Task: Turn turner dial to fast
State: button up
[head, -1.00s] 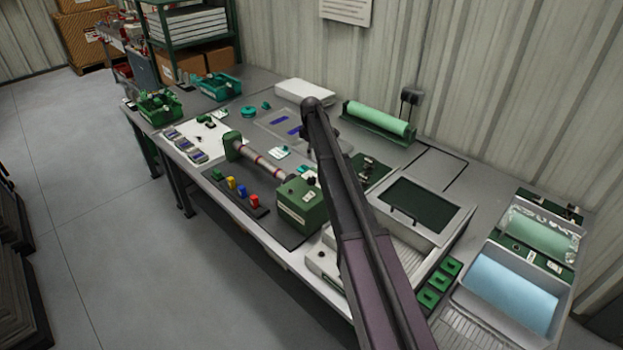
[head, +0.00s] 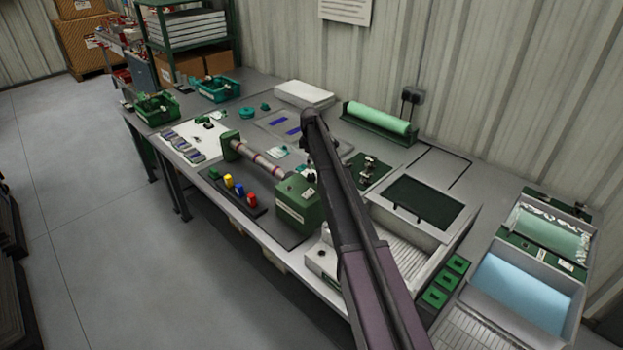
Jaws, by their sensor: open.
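The turner stands near the front edge of the bench: a green box (head: 297,212) with a pale label, and a pale rod with dark reddish bands (head: 262,162) running left to a green end support (head: 229,145). A small dark knob (head: 309,177) shows on top of the box, close beside my arm; it looks like the dial, but its marks and setting are too small to read. My arm crosses the middle of the view, passing just right of the box.
A colored block rack (head: 238,191) lies in front of the rod. Right of my arm are a grey case with a dark panel (head: 424,201), green pieces (head: 446,281) and a blue-lined tray (head: 522,292). A green roll (head: 380,119) lies by the wall. Floor in front is clear.

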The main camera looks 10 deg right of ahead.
aim_at(311, 175)
jog(key=shift+w+f+b, duration=0.1)
jog(key=shift+f+b, duration=2.65)
jog(key=shift+f, duration=0.25)
grip_shut()
